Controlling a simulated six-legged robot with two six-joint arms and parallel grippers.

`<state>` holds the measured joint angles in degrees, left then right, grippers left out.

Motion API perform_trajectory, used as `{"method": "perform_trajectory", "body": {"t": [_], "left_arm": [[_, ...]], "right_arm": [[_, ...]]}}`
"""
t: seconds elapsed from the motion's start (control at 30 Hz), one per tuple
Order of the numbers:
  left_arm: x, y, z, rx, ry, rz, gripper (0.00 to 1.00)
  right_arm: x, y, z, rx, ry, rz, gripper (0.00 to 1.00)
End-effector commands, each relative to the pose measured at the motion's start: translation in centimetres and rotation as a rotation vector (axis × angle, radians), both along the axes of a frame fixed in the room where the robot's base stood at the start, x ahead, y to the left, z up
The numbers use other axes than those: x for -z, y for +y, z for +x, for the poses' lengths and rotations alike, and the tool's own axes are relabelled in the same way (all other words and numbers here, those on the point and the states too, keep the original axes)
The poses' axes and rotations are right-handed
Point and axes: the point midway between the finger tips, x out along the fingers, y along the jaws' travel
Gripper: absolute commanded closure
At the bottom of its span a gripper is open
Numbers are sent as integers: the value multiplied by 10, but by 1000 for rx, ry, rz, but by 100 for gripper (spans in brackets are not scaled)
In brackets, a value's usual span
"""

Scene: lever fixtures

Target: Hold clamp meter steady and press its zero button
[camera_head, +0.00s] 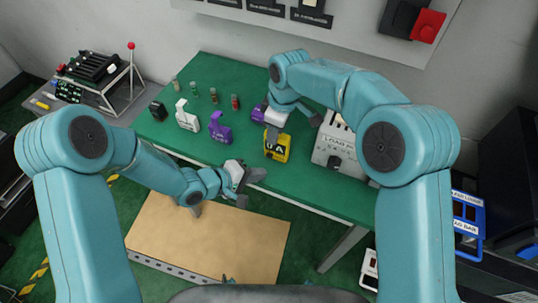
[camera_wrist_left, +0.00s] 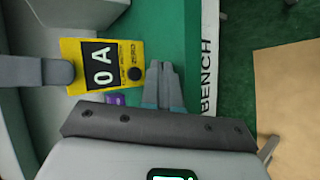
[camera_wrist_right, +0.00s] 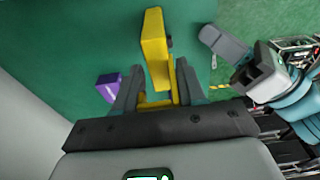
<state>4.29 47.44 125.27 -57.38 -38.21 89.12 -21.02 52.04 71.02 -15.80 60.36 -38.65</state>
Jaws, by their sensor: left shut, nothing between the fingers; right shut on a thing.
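The yellow clamp meter (camera_head: 277,150) stands on the green bench, with its display reading "0 A" in the left wrist view (camera_wrist_left: 98,64). Its dark round zero button (camera_wrist_left: 135,74) is beside a "ZERO" label. My right gripper (camera_wrist_right: 157,85) is shut on the meter, whose yellow body (camera_wrist_right: 154,42) extends beyond the fingers.
A purple object (camera_head: 258,113) sits close behind the meter. A white load box (camera_head: 335,143) stands to its right. White (camera_head: 187,118) and purple (camera_head: 219,128) clamps and several small cylinders are on the left of the bench. A cardboard-coloured board (camera_head: 205,240) lies in front.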

Motion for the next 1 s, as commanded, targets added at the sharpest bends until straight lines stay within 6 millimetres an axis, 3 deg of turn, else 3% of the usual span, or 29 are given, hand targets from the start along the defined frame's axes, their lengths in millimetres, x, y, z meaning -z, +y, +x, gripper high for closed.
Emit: {"method": "perform_trajectory", "body": {"t": [0.27,0.93,0.97,1.0], "left_arm": [[0,8,-20,-2,1,-1,100],[0,8,-21,-1,1,0,100],[0,8,-21,-1,1,0,100],[0,8,-21,-1,1,0,100]], "right_arm": [[-1,0,0,0,-1,1,97],[-1,0,0,0,-1,1,97],[-1,0,0,0,-1,1,51],[-1,0,0,0,-1,1,38]]}}
